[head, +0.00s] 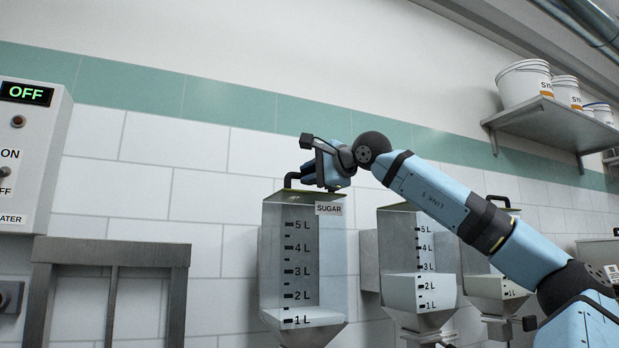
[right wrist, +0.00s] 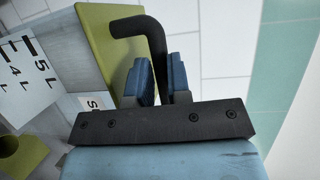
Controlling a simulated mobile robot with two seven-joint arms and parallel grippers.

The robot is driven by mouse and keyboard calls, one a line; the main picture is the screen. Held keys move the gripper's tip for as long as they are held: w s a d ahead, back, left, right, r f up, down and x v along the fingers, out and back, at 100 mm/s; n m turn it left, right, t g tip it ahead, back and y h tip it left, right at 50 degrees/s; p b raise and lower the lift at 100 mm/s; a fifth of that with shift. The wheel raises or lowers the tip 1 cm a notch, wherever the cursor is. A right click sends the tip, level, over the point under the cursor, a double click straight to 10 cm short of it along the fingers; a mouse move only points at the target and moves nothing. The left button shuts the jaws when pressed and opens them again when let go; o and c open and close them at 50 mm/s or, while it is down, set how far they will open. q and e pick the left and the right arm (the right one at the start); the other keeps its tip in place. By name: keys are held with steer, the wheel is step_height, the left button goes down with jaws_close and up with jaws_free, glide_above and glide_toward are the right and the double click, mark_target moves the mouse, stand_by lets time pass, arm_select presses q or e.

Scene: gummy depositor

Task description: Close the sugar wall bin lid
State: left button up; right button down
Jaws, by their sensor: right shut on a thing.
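The sugar wall bin (head: 303,262) hangs on the tiled wall, with a clear scaled front and a SUGAR label. White sugar shows low inside it. Its olive-green lid (right wrist: 100,38) appears to lie about level across the bin top; I cannot tell if a small gap is left. My right gripper (head: 313,178) is at the bin top, shut on the black lid handle (head: 291,179). In the right wrist view the bent handle (right wrist: 140,25) passes down between the blue finger pads (right wrist: 158,78). My left gripper is out of view.
More scaled bins (head: 407,262) hang to the right, partly behind my right arm. A shelf (head: 545,122) with white buckets (head: 523,84) is at upper right. A control box (head: 32,150) and a metal frame (head: 110,252) are at left.

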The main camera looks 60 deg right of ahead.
steer(key=shift+w+f, duration=0.2)
steer(key=shift+f, duration=0.2)
steer(key=c, duration=1.1)
jaws_free()
steer(key=shift+s, duration=0.1)
steer(key=shift+r, duration=0.1)
steer(key=shift+s+a, duration=0.1)
steer(key=shift+s, duration=0.05)
steer(key=v, duration=1.3)
steer(key=shift+s+r+b, duration=0.15)
steer(key=shift+s+b, duration=0.1)
steer(key=shift+b, duration=0.1)
